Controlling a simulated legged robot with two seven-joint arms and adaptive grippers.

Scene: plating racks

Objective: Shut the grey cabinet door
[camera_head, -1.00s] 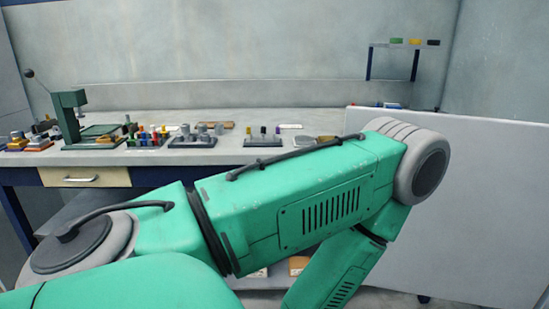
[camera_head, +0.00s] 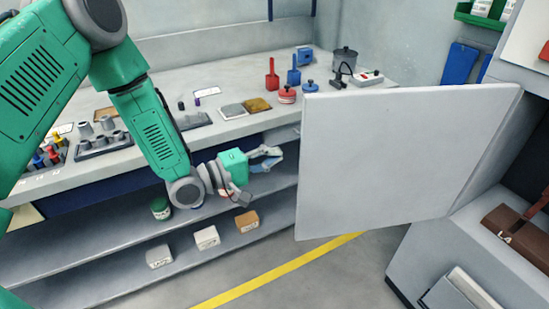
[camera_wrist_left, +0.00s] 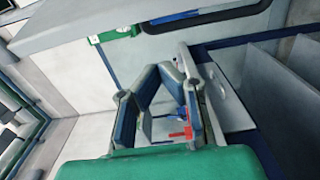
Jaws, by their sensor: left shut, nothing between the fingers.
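The grey cabinet door (camera_head: 405,160) stands wide open in the head view, swung out from the grey cabinet (camera_head: 425,255) on the right. Its free edge faces left, toward the workbench. My left gripper (camera_head: 276,157) is just left of that free edge, in front of the bench. It is shut and empty; I cannot tell whether it touches the door. Its fingers (camera_wrist_left: 168,75) also show in the wrist view, above the green gripper body. My right gripper is not in view.
The workbench (camera_head: 225,85) runs behind my left arm, with scoops, a pot and racks on top. Boxes stand on its lower shelf (camera_head: 110,275). A brown case (camera_head: 515,238) sits in the open cabinet. Floor with a yellow line (camera_head: 280,270) is clear below the door.

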